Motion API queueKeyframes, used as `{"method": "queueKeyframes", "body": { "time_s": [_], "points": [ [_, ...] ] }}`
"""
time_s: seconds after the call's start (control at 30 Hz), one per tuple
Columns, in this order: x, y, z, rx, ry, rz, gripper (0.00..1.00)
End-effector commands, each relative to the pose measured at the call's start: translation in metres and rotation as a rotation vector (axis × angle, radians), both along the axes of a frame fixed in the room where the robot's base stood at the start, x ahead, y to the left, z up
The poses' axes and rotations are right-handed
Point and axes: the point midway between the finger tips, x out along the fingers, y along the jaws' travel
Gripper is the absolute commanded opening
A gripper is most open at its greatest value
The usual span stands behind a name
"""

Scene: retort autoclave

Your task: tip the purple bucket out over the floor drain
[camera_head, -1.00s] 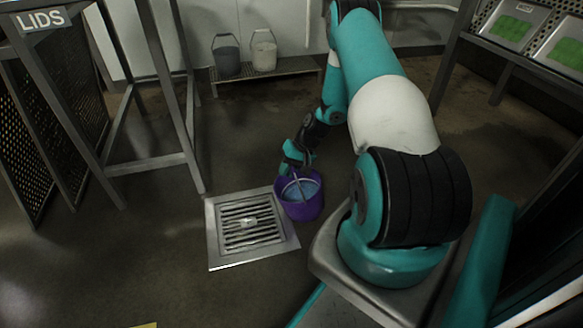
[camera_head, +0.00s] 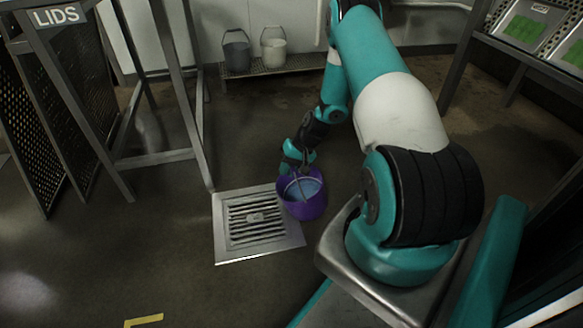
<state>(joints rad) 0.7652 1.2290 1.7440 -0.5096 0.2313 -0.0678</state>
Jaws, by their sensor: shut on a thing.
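The purple bucket (camera_head: 305,207) hangs upright from my gripper (camera_head: 300,170), with bluish liquid visible inside and its handle raised. My gripper is shut at the top of the bucket, on its handle as far as I can see; the fingertips are small and partly hidden. The floor drain (camera_head: 224,249) is a square metal frame with a slatted grate, just left of the bucket. In the picture the bucket overlaps the drain's right edge. I cannot tell how high it is above the floor.
A frame marked LIDS (camera_head: 57,16) stands at the left, its leg close behind the drain. A grey bucket (camera_head: 236,55) and a white bucket (camera_head: 273,52) stand on a low rack (camera_head: 250,71) by the wall. Yellow floor tape (camera_head: 143,320) lies in front. Floor left of the drain is clear.

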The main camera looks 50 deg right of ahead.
Motion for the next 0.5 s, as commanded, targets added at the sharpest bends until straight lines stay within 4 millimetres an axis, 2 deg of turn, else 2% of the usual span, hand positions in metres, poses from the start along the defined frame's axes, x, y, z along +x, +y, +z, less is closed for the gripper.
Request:
{"method": "queueKeyframes", "body": {
  "time_s": [0.5],
  "points": [
    [0.014,0.02,-0.001,-0.022,0.011,0.002,0.0]
  ]
}}
